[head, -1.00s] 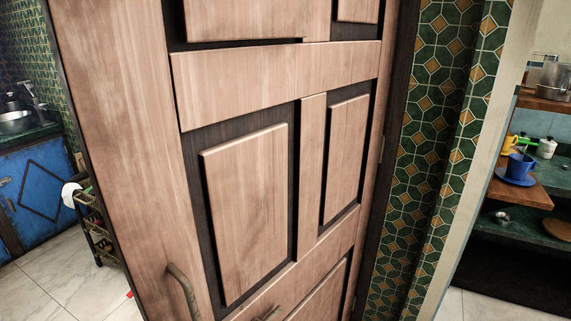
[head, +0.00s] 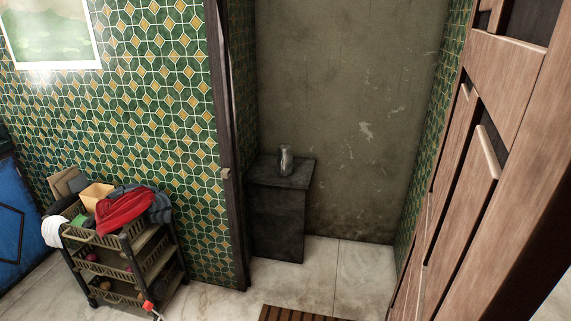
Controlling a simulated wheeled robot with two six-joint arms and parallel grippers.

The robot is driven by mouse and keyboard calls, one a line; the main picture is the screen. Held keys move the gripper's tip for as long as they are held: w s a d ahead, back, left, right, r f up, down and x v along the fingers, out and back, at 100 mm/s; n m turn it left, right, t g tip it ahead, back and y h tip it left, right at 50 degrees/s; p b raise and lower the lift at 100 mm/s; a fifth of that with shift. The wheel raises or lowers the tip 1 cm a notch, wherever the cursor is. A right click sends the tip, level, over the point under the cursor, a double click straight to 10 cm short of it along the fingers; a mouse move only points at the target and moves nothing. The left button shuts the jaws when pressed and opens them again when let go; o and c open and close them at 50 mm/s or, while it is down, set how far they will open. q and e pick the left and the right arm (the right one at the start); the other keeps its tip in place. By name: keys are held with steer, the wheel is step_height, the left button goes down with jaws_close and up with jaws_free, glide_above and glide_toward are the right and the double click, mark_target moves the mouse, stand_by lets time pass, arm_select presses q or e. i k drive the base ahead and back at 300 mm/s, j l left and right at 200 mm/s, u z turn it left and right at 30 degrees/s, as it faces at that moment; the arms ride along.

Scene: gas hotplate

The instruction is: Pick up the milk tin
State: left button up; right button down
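A small metallic grey cylinder, which looks like the milk tin (head: 286,160), stands upright on top of a dark cabinet (head: 262,173) in the alcove beyond the doorway. Its label is too small to read. Neither of my grippers shows in the head view.
A wooden panelled door (head: 475,190) stands open on the right. A dark door frame (head: 229,160) edges the opening on the left. A black trolley (head: 128,262) with cloths stands left of the doorway. A slatted wooden mat (head: 292,314) lies on the pale floor (head: 335,265).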

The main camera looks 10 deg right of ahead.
mark_target(284, 156)
steer(key=i+j+z, duration=0.15)
steer(key=j, duration=0.2)
steer(key=i+j+z, duration=0.2)
steer(key=j, duration=0.15)
steer(key=i+j+z, duration=0.15)
steer(key=j, duration=0.25)
steer(key=i+j+z, duration=0.15)
steer(key=j, duration=0.2)
